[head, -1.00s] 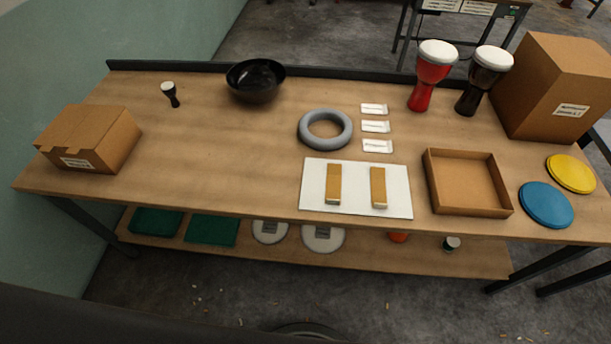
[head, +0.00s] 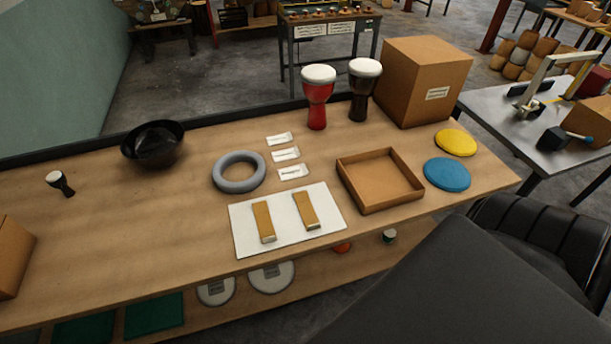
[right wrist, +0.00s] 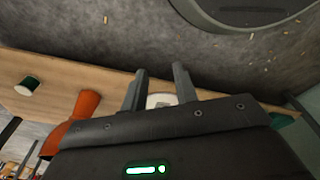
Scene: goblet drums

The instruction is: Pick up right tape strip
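Two tan tape strips lie side by side on a white mat (head: 240,242) near the front edge of the table. The right tape strip (head: 305,210) and the left tape strip (head: 264,222) are flat and apart from each other. My right gripper (right wrist: 161,78) shows in the right wrist view with its two fingers apart and nothing between them. It is away from the strips, with floor and the lower shelf behind it. A dark part of my arm fills the lower right of the head view, but no gripper shows there. My left gripper is not in view.
An open cardboard tray (head: 385,205) stands right of the mat. A grey ring (head: 238,185) and white labels (head: 285,155) lie behind it. Red (head: 318,115) and black (head: 360,108) goblet drums, a large box (head: 420,85), blue (head: 447,175) and yellow (head: 456,142) discs stand at the right.

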